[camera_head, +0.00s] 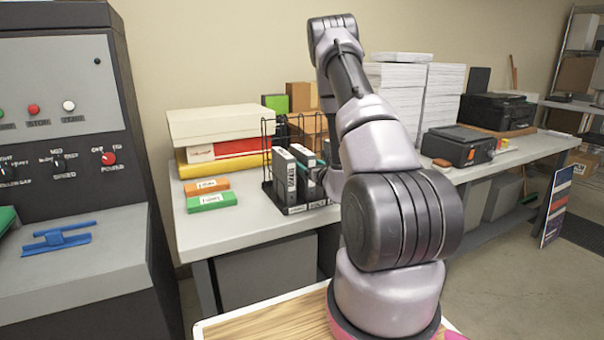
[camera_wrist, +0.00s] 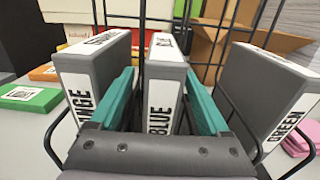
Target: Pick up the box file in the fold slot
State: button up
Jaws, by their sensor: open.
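Grey box files stand upright side by side in a black wire rack (camera_head: 268,135). In the wrist view their white labels read ORANGE-like on the left file (camera_wrist: 95,75), BLUE on the middle file (camera_wrist: 164,85) and GREEN on the right file (camera_wrist: 265,90). My gripper (camera_wrist: 160,95) is open, with one teal finger on each side of the BLUE file, in the gaps beside its neighbours. Whether the fingers touch it I cannot tell. In the head view two files (camera_head: 284,176) show, and my arm hides the others and most of the gripper. No slot label reads as fold.
An orange box (camera_head: 207,186) and a green box (camera_head: 212,201) lie left of the rack on the grey table (camera_head: 245,228). Stacked cartons (camera_head: 222,122) stand behind. Paper stacks (camera_head: 400,75) and printers (camera_head: 458,147) are at the right. Pink pads (camera_wrist: 298,140) lie right of the rack.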

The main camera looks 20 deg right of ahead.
jog(key=w, duration=0.4)
jog(key=shift+w+r, duration=0.1)
jog(key=shift+w, duration=0.25)
grip_shut()
dwell(1.1)
